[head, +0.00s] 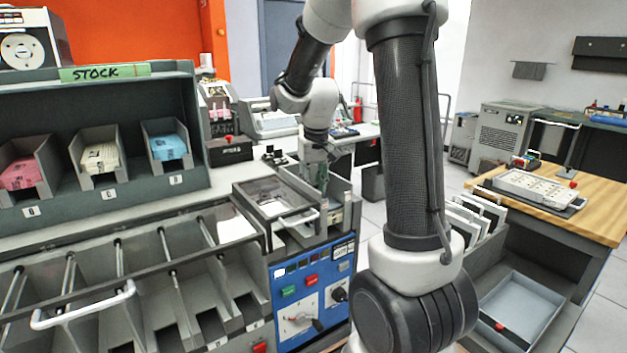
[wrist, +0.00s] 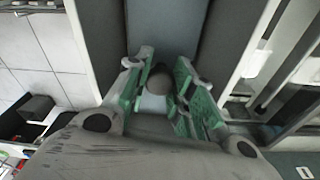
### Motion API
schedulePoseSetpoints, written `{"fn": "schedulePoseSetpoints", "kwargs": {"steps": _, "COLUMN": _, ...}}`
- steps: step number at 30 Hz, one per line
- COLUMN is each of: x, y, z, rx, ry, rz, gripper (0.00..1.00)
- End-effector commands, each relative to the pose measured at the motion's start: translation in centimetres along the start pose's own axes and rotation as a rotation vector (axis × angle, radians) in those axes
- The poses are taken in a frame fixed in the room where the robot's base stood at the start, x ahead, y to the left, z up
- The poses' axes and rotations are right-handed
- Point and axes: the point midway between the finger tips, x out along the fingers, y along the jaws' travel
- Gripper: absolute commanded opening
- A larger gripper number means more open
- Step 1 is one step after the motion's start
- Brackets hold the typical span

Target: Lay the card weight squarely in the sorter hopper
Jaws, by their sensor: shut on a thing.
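In the head view my gripper (head: 318,178) points down over the right end of the sorter, at the hopper area (head: 346,192) behind the blue control panel. In the wrist view its green-padded fingers (wrist: 160,88) are shut around the rounded grey knob (wrist: 158,92) of what looks like the card weight. The weight's body is mostly hidden by my gripper. A grey-blue strip (wrist: 160,32) between two darker walls runs beyond the fingers and looks like the hopper channel. I cannot tell whether the weight touches its floor or lies square.
A clear-lidded tray (head: 268,196) with a handle sits left of my gripper. The blue control panel (head: 312,300) is below, with open sorter pockets (head: 120,275) to the left. Card stock bins (head: 100,165) stand behind. A wooden desk (head: 590,205) is at the right.

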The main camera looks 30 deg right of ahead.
Motion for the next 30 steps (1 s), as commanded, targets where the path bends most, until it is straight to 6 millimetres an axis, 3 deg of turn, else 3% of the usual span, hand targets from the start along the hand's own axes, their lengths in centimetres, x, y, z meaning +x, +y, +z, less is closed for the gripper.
{"fn": "schedulePoseSetpoints", "kwargs": {"steps": 11, "x": 0.2, "y": 0.0, "z": 0.0, "rx": 0.000, "ry": 0.001, "rz": 0.000, "gripper": 0.00}}
{"fn": "schedulePoseSetpoints", "kwargs": {"steps": 12, "x": 0.2, "y": 0.0, "z": 0.0, "rx": 0.000, "ry": 0.001, "rz": 0.000, "gripper": 0.31}}
{"fn": "schedulePoseSetpoints", "kwargs": {"steps": 15, "x": 0.2, "y": 0.0, "z": 0.0, "rx": 0.000, "ry": 0.001, "rz": 0.000, "gripper": 0.49}}
{"fn": "schedulePoseSetpoints", "kwargs": {"steps": 24, "x": 0.0, "y": 0.0, "z": 0.1, "rx": 0.000, "ry": 0.000, "rz": 0.000, "gripper": 0.49}}
{"fn": "schedulePoseSetpoints", "kwargs": {"steps": 30, "x": -3.1, "y": 0.0, "z": -0.1, "rx": 0.000, "ry": 0.005, "rz": -0.001, "gripper": 0.49}}
